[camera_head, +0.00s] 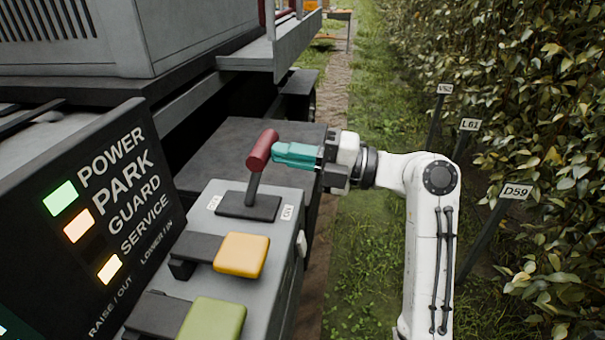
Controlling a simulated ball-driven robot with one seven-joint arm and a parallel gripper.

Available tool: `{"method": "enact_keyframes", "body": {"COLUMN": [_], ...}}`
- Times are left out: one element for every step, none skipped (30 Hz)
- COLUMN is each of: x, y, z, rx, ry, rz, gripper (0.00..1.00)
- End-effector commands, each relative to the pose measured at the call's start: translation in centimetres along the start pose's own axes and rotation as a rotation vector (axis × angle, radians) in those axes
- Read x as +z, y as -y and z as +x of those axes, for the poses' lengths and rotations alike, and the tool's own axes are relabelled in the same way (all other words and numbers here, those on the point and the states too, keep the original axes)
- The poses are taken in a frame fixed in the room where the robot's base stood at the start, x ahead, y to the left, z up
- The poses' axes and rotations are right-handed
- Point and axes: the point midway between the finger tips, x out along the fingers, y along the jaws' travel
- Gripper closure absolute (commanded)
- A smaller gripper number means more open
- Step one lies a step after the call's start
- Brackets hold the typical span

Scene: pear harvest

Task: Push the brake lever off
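The brake lever (254,186) rises from a dark slotted plate on a grey control box, with a dark red cylindrical handle (261,150) on top. It stands nearly upright, leaning slightly right in the picture. Small white labels lie left and right of its base; their text is too small to read surely. My gripper (276,153) comes from the right, level with the handle. Its teal fingers lie together and look shut, with nothing visible between them. Their tips are at the handle's right side; I cannot tell whether they touch it.
A yellow pedal-like switch (241,255) and a green one (212,320) sit nearer on the control box (285,250). A dark panel (85,230) at left has lit POWER, PARK and SERVICE lamps; GUARD is dark. Hedge and marker signs (515,191) stand right, beyond a grass strip.

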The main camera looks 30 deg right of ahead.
Motion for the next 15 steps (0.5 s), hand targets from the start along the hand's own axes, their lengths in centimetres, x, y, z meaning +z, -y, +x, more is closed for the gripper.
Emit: {"method": "enact_keyframes", "body": {"x": [0.3,0.4,0.6,0.6,0.7,0.7,0.7,0.7,0.7,0.7,0.7,0.7,0.7,0.7,0.7], "y": [-0.5,-0.7,-0.9,-1.1,-1.3,-1.4,-1.6,-1.6,-1.6,-1.7,-1.4,-1.5,-1.5,-1.5,-1.5], "z": [0.9,1.3,1.9,2.4,2.8,3.3,3.8,4.2,4.8,5.2,5.6,6.1,6.6,7.0,7.5], "rx": [-0.037,-0.064,-0.101,-0.131,-0.160,-0.198,-0.227,-0.256,-0.295,-0.323,-0.322,-0.317,-0.317,-0.317,-0.316], "ry": [-0.006,-0.005,-0.005,-0.006,-0.005,-0.005,-0.005,-0.005,-0.005,-0.004,-0.006,-0.005,-0.005,-0.005,-0.004], "rz": [-0.008,-0.008,-0.007,-0.008,-0.008,-0.008,-0.008,-0.008,-0.008,-0.007,-0.003,-0.002,-0.002,-0.001,-0.001], "gripper": [1.00,1.00,1.00,1.00,1.00,1.00,1.00,1.00,1.00,1.00,1.00,1.00,1.00,1.00,1.00]}}
